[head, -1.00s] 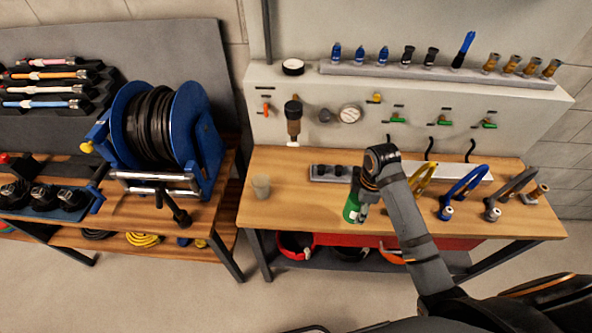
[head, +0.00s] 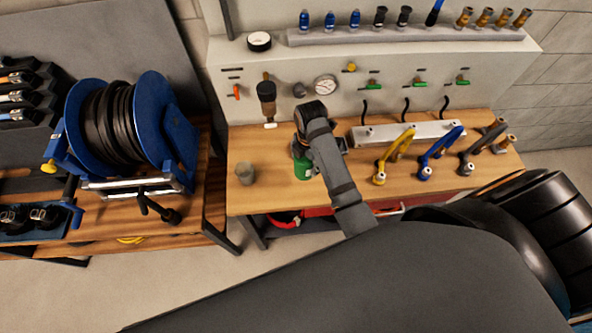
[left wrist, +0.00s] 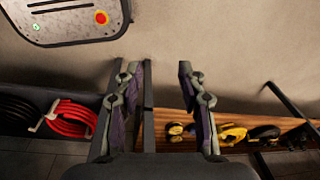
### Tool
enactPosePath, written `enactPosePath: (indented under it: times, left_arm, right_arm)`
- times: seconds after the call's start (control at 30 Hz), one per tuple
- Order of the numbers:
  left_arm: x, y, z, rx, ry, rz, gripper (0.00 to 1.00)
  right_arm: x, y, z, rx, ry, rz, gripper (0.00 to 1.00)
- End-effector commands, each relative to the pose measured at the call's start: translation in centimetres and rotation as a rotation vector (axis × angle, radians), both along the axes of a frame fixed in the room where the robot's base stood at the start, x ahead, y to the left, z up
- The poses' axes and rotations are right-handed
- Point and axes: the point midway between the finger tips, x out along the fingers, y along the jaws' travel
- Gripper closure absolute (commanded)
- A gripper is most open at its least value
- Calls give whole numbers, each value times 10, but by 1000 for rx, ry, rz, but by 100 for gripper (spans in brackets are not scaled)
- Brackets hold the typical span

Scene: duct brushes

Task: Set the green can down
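The green can (head: 303,168) is in the head view, over the front left part of the wooden bench (head: 268,187). It looks roughly upright; I cannot tell whether its base touches the bench top. My right gripper (head: 304,150) is at the can's upper part and appears shut on it; the wrist and arm hide most of the fingers. My left gripper (left wrist: 159,70) is open and empty in the left wrist view, above the floor and low shelves; it is not seen in the head view.
A small grey cup (head: 245,174) stands left of the can. Yellow (head: 396,155), blue (head: 440,155) and grey (head: 482,150) curved-handled tools stand to the right. A panel with a gauge (head: 325,85) rises behind. A blue hose reel (head: 125,125) is at left.

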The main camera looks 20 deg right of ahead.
Motion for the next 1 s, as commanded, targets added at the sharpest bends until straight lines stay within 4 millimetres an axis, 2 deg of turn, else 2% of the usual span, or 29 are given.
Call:
enactPosePath:
  times: [0.07, 0.2, 0.4, 0.6, 0.97, 1.0]
  left_arm:
    - [7, 0, 8, 1, -10, -1, 60]
    - [1, 1, 9, 1, -1, 0, 60]
    - [-14, 1, 9, 1, 23, 1, 60]
    - [-14, 0, 23, 0, 23, 1, 60]
    - [-10, 0, 21, -1, 15, 1, 60]
    - [-10, 0, 21, -1, 15, 1, 60]
  right_arm:
    - [3, 13, -13, 4, 3, 0, 83]
    - [6, 24, -30, 1, 0, -2, 83]
    - [8, 30, -37, 1, 0, -2, 83]
    - [8, 31, -65, 0, 0, -1, 83]
    - [8, 31, -73, 0, -1, -3, 83]
    - [8, 31, -72, 0, -1, -3, 34]
